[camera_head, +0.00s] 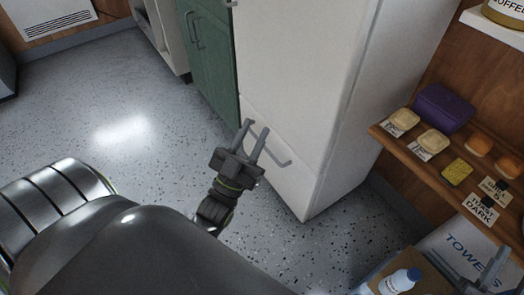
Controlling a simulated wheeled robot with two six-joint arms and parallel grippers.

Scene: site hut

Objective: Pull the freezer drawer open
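The tall white fridge (297,65) has a freezer drawer (290,186) at the bottom, below a seam in its front. The drawer front looks flush with the body. Its grey bar handle (283,160) runs across the upper drawer front. My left gripper (255,128) is open at the handle, its two fingers apart and overlapping the bar's left part in the head view. I cannot tell whether the bar lies between the fingers or whether they touch it. My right gripper (467,266) is at the bottom right corner, partly cut off, its fingers apart, with nothing seen between them.
A green cabinet (209,60) stands left of the fridge. A white bottle (400,281) and a towels box (455,245) are below. The speckled floor (150,120) at left is clear.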

